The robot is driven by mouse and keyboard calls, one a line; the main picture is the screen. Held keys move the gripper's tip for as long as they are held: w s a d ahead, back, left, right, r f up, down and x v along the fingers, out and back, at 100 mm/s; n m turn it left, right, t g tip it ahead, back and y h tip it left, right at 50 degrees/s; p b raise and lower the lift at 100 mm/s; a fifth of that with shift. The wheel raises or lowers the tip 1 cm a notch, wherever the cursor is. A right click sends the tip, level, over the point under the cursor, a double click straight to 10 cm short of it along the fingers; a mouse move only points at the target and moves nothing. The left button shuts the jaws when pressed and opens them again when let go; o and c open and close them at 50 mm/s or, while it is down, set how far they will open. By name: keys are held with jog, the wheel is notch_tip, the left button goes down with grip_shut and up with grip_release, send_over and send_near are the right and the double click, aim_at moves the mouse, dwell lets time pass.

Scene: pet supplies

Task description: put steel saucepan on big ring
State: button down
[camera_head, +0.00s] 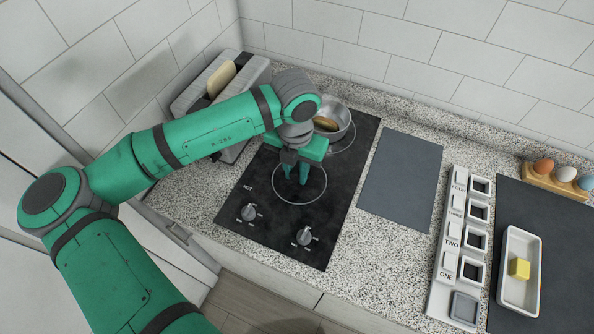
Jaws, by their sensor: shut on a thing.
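The steel saucepan (340,112) is at the back of the black hob (340,185), by the rear ring (346,148), which it partly hides. Something brown shows inside or across it; I cannot tell which. My gripper (296,174) points down over the front ring (322,196), which looks like the larger one. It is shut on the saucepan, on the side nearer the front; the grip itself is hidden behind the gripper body. I cannot tell whether the pan touches the hob.
Two knobs (304,236) are at the hob's front. A grey toaster (190,98) with bread stands at the left. A bare grey mat (402,178) lies to the right. Farther right are a labelled rack (447,240), a white butter dish (521,240) and an egg holder (543,179).

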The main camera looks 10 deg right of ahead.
jog(key=c, duration=1.8)
grip_release()
jog(key=shift+s, duration=0.15)
jog(key=shift+c, duration=0.2)
jog(key=o, duration=0.3)
jog(key=shift+a, duration=0.25)
notch_tip(320, 180, up, 12)
jog(key=shift+s, duration=0.15)
